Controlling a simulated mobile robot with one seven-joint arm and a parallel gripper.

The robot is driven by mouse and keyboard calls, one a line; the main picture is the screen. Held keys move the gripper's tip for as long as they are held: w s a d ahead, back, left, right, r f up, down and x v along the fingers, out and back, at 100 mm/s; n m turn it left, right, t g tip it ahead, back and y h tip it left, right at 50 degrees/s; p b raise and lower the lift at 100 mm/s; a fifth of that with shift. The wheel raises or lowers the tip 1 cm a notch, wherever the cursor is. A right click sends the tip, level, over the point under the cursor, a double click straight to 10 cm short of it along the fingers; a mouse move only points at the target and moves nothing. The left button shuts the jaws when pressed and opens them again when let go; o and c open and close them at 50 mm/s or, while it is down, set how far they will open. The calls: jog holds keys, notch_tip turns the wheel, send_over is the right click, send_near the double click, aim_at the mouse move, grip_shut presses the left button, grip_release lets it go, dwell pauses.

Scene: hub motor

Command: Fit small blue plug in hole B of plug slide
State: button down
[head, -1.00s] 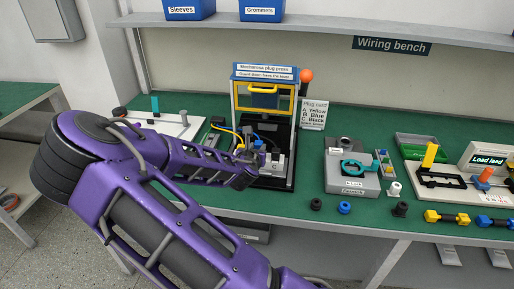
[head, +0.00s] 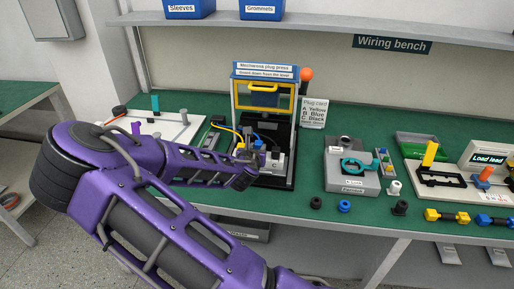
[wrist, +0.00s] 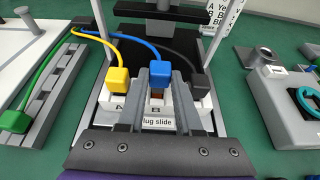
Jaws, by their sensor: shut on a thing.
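The small blue plug (wrist: 160,72) is held between the fingertips of my gripper (wrist: 159,84), with its blue cable running back. It is in line with hole B of the plug slide (wrist: 157,121); a reddish-brown patch shows just in front of it between the fingers. I cannot tell whether it has entered the hole. A yellow plug (wrist: 117,80) stands at A on the left, and a dark plug (wrist: 201,82) is at the right end. In the head view the blue plug (head: 259,144) shows above the slide (head: 275,164), beyond my arm.
The plug press (head: 264,72) with its yellow handle stands over the slide, its posts close on both sides. A green plug (wrist: 14,121) lies on a grey rail at left. A grey fixture (head: 352,180) stands to the right. A plug card (head: 313,113) stands behind.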

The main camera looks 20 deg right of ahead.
jog(key=shift+f+b, duration=0.7)
jog(key=shift+f, duration=0.3)
jog(key=c, duration=0.5)
grip_release()
jog(key=shift+s+r, duration=0.1)
jog(key=shift+r, duration=0.1)
